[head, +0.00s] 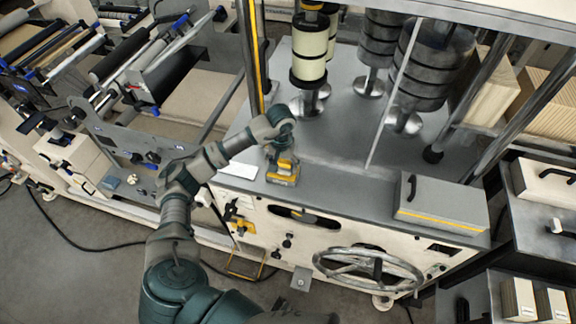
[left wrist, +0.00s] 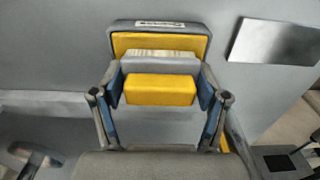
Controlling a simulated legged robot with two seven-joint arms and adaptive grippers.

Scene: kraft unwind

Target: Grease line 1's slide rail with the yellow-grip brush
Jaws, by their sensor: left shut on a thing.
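The yellow-grip brush (left wrist: 160,89) is between the two fingers of my left gripper (left wrist: 160,104) in the left wrist view. The fingers press on its yellow grip from both sides. A grey body and a pale bristle strip show behind the grip. Behind it is a grey-rimmed yellow holder (left wrist: 160,25) with a small label. In the head view my left gripper (head: 282,152) points down over the brush and holder (head: 283,176) on the grey machine top. Whether the brush is clear of the holder I cannot tell. I cannot pick out line 1's slide rail with certainty. My right gripper is not in view.
A post with a yellow strip (head: 256,55) stands just behind my left gripper. A white card (head: 239,171) lies left of the holder. A grey box with a handle (head: 441,203) sits right. Rollers (head: 308,50) stand behind. A handwheel (head: 368,268) is on the front.

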